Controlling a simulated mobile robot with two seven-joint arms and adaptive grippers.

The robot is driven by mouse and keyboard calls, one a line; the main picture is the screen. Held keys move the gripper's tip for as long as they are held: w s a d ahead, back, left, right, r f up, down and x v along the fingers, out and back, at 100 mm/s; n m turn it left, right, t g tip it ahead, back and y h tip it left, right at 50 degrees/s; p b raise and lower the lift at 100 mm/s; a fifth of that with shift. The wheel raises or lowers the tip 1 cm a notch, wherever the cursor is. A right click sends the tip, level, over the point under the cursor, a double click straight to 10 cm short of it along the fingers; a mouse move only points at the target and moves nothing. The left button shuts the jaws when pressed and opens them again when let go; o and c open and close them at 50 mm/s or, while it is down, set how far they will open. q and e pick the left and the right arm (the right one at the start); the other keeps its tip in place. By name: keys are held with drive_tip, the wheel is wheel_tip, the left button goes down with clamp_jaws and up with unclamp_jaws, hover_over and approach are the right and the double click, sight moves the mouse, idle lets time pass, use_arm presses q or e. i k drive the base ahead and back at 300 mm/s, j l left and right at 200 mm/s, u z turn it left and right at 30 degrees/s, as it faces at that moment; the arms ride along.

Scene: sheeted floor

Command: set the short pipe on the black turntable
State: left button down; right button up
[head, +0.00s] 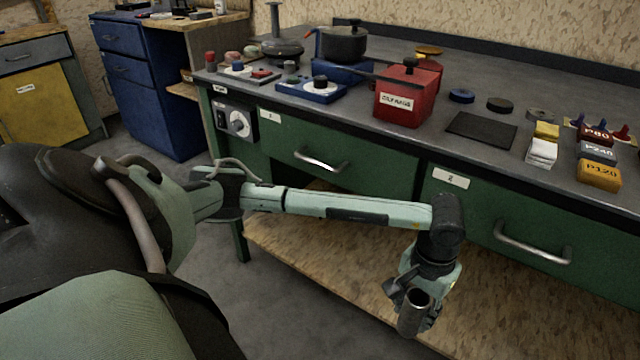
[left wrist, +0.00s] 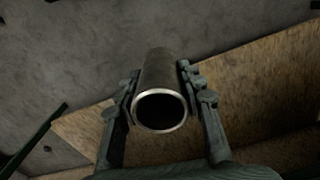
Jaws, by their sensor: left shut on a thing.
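The short pipe (head: 412,314) is a grey metal tube with an open end. My left gripper (head: 418,292) is shut on it, in front of the bench and below its top. In the left wrist view the pipe (left wrist: 160,75) sits between both fingers of the gripper (left wrist: 160,98), its open end facing the camera. A dark round stand with an upright post (head: 283,49), at the back left of the bench top, may be the black turntable; I cannot tell for sure. My right gripper is not in view.
The bench top (head: 465,65) holds a red box (head: 407,96), a dark pot (head: 343,43), a black mat (head: 481,130), a small black disc (head: 500,104) and labelled blocks (head: 599,172). Drawer handles (head: 533,243) stick out in front. A wooden lower shelf (head: 330,258) lies beneath.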

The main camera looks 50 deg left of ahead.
sight(284, 49)
drive_tip(key=z, duration=0.45)
drive_tip(key=j+z, duration=0.1)
drive_tip(key=z, duration=1.2)
drive_tip(key=k+z, duration=0.1)
drive_tip(key=z, duration=0.8)
drive_tip(key=k+z, duration=0.2)
drive_tip(key=k, duration=0.75)
drive_tip(key=k+j+u, duration=0.1)
drive_tip(key=k, duration=1.8)
drive_tip(key=k+l+z, duration=0.2)
drive_tip(key=k, duration=0.75)
drive_tip(key=k+j, duration=0.1)
drive_tip(key=k, duration=0.3)
drive_tip(key=k+j+u, duration=0.15)
drive_tip(key=k, duration=0.3)
